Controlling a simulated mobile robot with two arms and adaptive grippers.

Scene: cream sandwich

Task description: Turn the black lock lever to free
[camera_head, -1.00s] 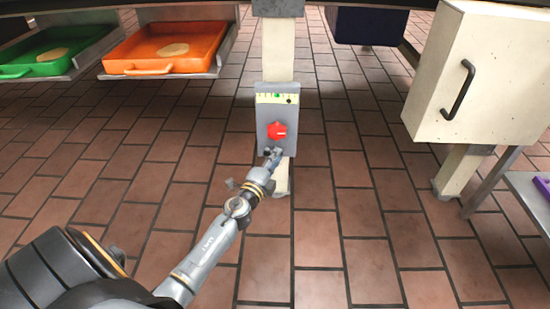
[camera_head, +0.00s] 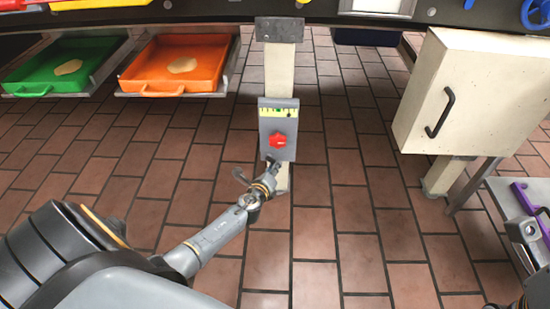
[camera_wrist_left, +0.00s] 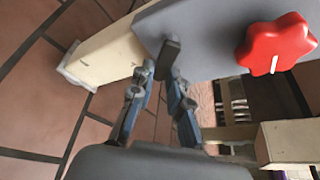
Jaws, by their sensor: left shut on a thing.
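The black lock lever (camera_wrist_left: 170,50) sticks out at the lower end of a grey panel (camera_head: 264,146), below a red star-shaped knob (camera_head: 278,140). The knob also shows large in the left wrist view (camera_wrist_left: 278,43), with a white mark on it. My left gripper (camera_head: 270,164) is at the panel's lower end. In the left wrist view its two blue-grey fingers (camera_wrist_left: 162,78) close in on the lever, and it is shut on it. The fingertips hide part of the lever. Grey and dark parts at the head view's right edge may be my right arm; its fingertips cannot be made out.
The panel is fixed to a cream post (camera_head: 278,70). An orange tray (camera_head: 148,87) and a green tray (camera_head: 38,88) hang at left, each with a pale flat piece. A cream cabinet (camera_head: 420,85) stands at right, beside a low table with a purple thing (camera_head: 522,200). The tiled floor is open.

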